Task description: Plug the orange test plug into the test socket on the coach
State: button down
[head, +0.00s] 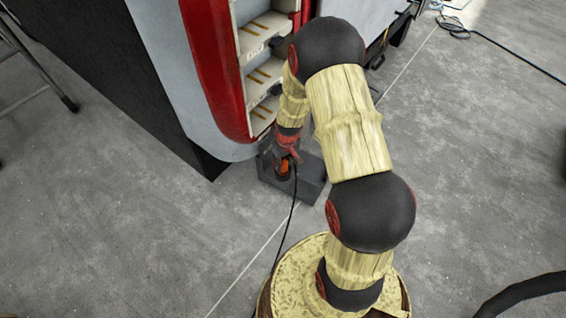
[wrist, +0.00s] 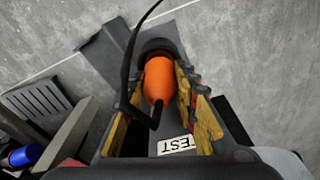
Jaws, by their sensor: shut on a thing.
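The orange test plug (wrist: 158,78) sits between the yellow-padded fingers of my gripper (wrist: 161,90), which is shut on it. In the head view, the plug is a small orange spot (head: 285,167) under my gripper (head: 287,157), low beside the coach (head: 220,75). A black cable (head: 291,215) runs from it towards my base. A dark round collar (wrist: 160,47) shows at the plug's far end. I cannot tell whether it belongs to the plug or a socket. A white TEST label (wrist: 178,145) shows below the plug. The test socket is not clearly visible.
A dark grey block (head: 308,178) stands on the floor by the coach's lower corner. Open shelves (head: 262,75) with a red edge line the coach's side. A blue round part (wrist: 24,155) and a slotted grey panel (wrist: 36,101) lie at left. Floor at right is mostly clear.

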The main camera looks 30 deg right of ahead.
jog(key=shift+f, duration=0.1)
jog(key=c, duration=1.7)
grip_release()
jog(key=shift+o, duration=0.2)
jog(key=shift+s+r+p, duration=0.2)
jog(key=shift+r+p, duration=1.05)
jog(key=shift+r, duration=0.6)
jog(key=shift+s+r+p, duration=0.25)
jog(key=shift+r+p, duration=1.05)
jog(key=shift+r, duration=0.5)
jog(key=shift+s+r+p, duration=0.2)
jog(key=shift+r+p, duration=1.05)
jog(key=shift+r, duration=0.6)
